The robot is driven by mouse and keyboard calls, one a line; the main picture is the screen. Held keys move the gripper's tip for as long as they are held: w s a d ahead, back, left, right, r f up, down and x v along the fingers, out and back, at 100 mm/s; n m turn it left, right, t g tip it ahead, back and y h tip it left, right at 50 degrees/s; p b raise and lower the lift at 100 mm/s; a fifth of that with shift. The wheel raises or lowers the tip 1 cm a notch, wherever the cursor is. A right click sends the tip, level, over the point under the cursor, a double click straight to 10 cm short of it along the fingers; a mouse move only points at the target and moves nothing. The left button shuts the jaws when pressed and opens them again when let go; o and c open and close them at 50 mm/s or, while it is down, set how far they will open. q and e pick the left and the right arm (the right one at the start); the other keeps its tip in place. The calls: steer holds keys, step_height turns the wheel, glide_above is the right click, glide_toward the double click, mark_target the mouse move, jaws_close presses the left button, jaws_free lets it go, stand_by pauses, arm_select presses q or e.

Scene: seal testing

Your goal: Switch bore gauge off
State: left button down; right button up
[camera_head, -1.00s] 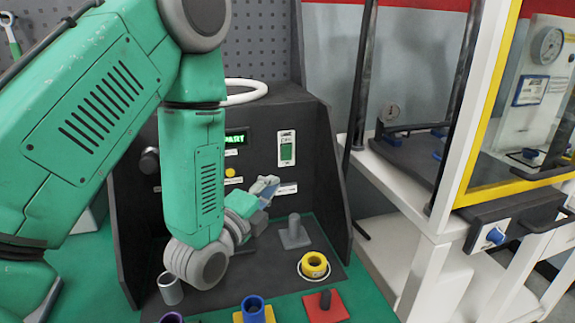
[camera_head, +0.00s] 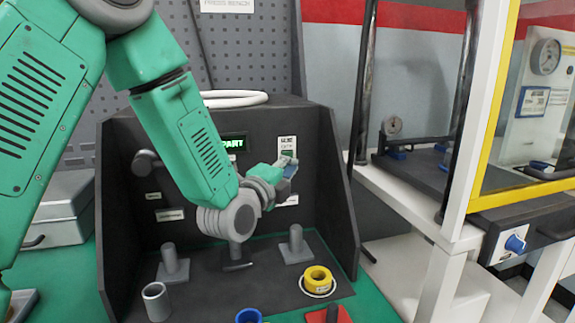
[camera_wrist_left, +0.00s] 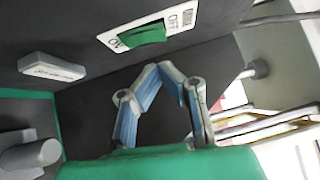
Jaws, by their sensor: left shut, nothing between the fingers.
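The gauge switch (camera_head: 287,154) is a green rocker on a white plate on the dark upright panel. In the left wrist view the green rocker (camera_wrist_left: 145,37) shows up close, with ON at one end and OFF at the other. My left gripper (camera_head: 288,166) is in front of the panel, just below the switch, and overlaps its lower part in the head view. In the left wrist view my left gripper (camera_wrist_left: 163,70) has its blue-padded fingertips together, with nothing between them, apart from the rocker. My right gripper is out of view.
A lit green display (camera_head: 234,143) is left of the switch. Grey posts (camera_head: 296,240) stand on the bench floor, with a yellow ring (camera_head: 318,278) and a grey cylinder (camera_head: 156,300) in front. The dark side wall (camera_head: 340,190) bounds the right. A yellow-framed cabinet (camera_head: 480,150) stands further right.

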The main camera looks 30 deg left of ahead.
mark_target(291, 156)
arm_select(q)
steer(key=shift+w+a+r, duration=0.15)
steer(key=shift+w+a, duration=0.6)
steer(key=shift+a, duration=0.35)
steer(key=shift+d, duration=0.1)
steer(key=shift+w+a+r+n+g+p, duration=0.25)
steer(key=shift+r+p, duration=0.2)
steer(key=shift+p, duration=0.7)
steer(key=shift+d+f+b, duration=0.1)
steer(key=shift+f+b, duration=0.2)
steer(key=shift+b, duration=0.15)
